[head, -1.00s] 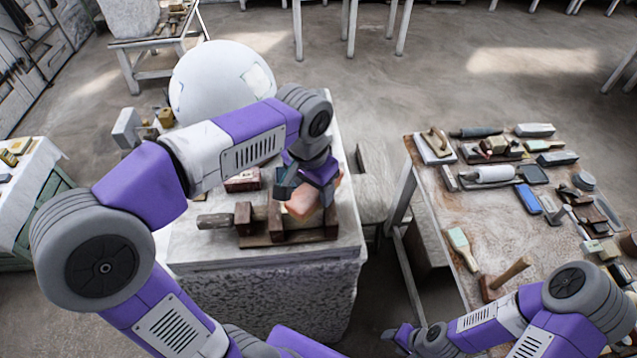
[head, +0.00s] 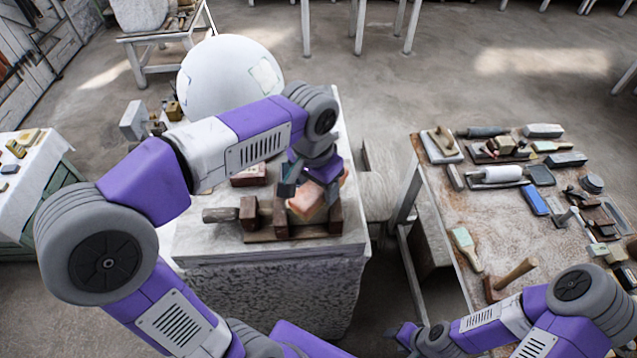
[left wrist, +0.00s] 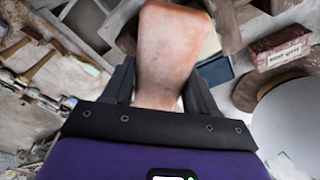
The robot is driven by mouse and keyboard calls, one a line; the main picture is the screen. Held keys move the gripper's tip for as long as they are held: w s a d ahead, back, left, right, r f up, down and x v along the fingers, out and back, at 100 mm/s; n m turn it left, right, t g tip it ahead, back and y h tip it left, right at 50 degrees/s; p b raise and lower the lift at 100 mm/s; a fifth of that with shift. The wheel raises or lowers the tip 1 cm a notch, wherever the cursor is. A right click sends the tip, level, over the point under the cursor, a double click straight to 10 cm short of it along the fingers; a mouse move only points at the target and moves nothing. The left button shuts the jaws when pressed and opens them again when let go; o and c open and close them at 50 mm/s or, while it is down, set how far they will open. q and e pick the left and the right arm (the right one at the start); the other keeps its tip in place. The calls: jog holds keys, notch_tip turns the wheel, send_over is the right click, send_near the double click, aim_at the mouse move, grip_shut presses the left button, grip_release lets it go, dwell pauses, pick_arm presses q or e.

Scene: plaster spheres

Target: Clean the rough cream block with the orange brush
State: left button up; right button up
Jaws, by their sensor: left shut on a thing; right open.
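My left gripper (head: 307,178) is shut on a salmon-orange object, which looks like the orange brush (head: 305,203). The brush also fills the top middle of the left wrist view (left wrist: 168,48), between my fingers. It is over a dark wooden clamp-like fixture (head: 262,236) on the stone pedestal. I cannot tell whether the brush touches anything below it. I cannot make out the rough cream block clearly; a pale tan edge shows beside the brush in the left wrist view. My right gripper (head: 402,337) is open and empty, low at the front, left of the worktable.
A large white sphere (head: 225,80) stands behind the fixture. A dark red box (head: 249,174) lies behind the fixture's left end.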

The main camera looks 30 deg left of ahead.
pick_arm(q)
jog(key=shift+f+b, duration=0.35)
jog(key=shift+f, duration=0.15)
jog(key=shift+s+a+r, duration=0.1)
jog(key=shift+s+a, duration=0.05)
jog(key=shift+s, duration=0.45)
jog(key=shift+s+a, duration=0.1)
jog(key=shift+s, duration=0.4)
jog(key=shift+w, duration=0.1)
